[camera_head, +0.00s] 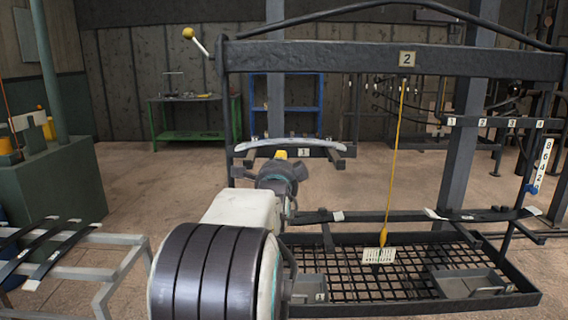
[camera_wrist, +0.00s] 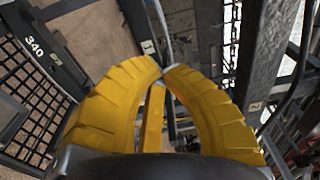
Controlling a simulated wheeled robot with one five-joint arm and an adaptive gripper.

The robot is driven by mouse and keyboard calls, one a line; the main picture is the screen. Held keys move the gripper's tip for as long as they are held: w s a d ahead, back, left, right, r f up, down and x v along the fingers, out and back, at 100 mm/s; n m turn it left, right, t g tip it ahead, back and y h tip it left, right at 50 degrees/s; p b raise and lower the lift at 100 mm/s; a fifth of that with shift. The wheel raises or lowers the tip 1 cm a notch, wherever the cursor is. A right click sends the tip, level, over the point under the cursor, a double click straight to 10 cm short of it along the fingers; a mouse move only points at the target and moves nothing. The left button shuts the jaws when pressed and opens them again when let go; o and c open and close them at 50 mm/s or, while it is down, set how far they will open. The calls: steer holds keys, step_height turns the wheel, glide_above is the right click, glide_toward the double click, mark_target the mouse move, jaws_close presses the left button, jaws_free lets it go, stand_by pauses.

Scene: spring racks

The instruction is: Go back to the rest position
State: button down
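My gripper (camera_wrist: 163,71) has two curved yellow fingers whose tips meet or almost meet in the wrist view. I see nothing clearly clasped between them. In the head view, my gripper (camera_head: 281,154) is at the middle of a pale, arched spring leaf (camera_head: 310,141), slightly below it. The leaf lies across the dark rack bar labelled 1 (camera_head: 322,152). In the wrist view, a thin pale strip (camera_wrist: 163,25), probably this leaf, runs up from just beyond the fingertips. I cannot tell whether the fingertips touch it.
A large dark frame (camera_head: 480,62) labelled 2 stands at the right, with a yellow pointer (camera_head: 394,160) hanging over a mesh tray (camera_head: 345,292). A grey rack with dark leaves (camera_head: 50,250) stands at left. A green bench (camera_head: 190,137) is behind. Open floor lies left of centre.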

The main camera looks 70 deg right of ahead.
steer(key=shift+a, duration=0.4)
steer(key=shift+s, duration=0.1)
